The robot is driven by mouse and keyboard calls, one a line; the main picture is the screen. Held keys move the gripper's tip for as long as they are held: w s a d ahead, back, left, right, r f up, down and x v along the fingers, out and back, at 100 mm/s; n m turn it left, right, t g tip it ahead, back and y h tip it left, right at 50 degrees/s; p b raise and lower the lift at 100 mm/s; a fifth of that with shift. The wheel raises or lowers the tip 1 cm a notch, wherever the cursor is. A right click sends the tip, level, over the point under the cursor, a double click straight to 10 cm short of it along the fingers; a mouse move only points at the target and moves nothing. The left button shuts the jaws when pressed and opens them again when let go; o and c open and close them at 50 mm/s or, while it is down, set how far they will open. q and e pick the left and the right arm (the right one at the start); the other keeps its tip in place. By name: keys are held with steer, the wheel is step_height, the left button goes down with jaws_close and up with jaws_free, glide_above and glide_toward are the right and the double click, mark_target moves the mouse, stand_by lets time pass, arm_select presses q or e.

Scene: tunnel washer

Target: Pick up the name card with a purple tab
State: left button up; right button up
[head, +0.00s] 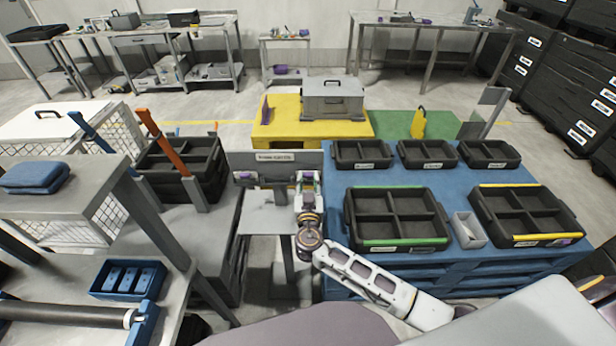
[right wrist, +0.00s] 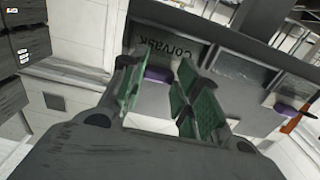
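A purple tab (right wrist: 158,75) shows in the right wrist view, in the gap between my right gripper's fingers, close to a dark grey panel with lettering (right wrist: 180,48). The card that the tab belongs to is hard to make out. A second purple tab (right wrist: 285,110) sits farther right on the panel; it also shows left of the gripper in the head view (head: 246,176). My right gripper (head: 309,181) is at the right end of the grey stand's panel (head: 275,160). Its green-padded fingers (right wrist: 155,98) are apart, on either side of the near tab, with no visible grip. My left gripper is out of view.
A blue table (head: 455,180) with black divided trays (head: 395,244) and a small grey bin (head: 468,230) stands right of the gripper. A black crate with orange handle (head: 165,132) is at left. A yellow platform (head: 275,130) with a grey case (head: 333,97) stands behind.

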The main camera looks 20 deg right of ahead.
steer(key=shift+c, duration=0.7)
steer(key=shift+r, duration=0.15)
step_height(320, 180, up, 18)
steer(key=b, duration=0.1)
stand_by(1.0)
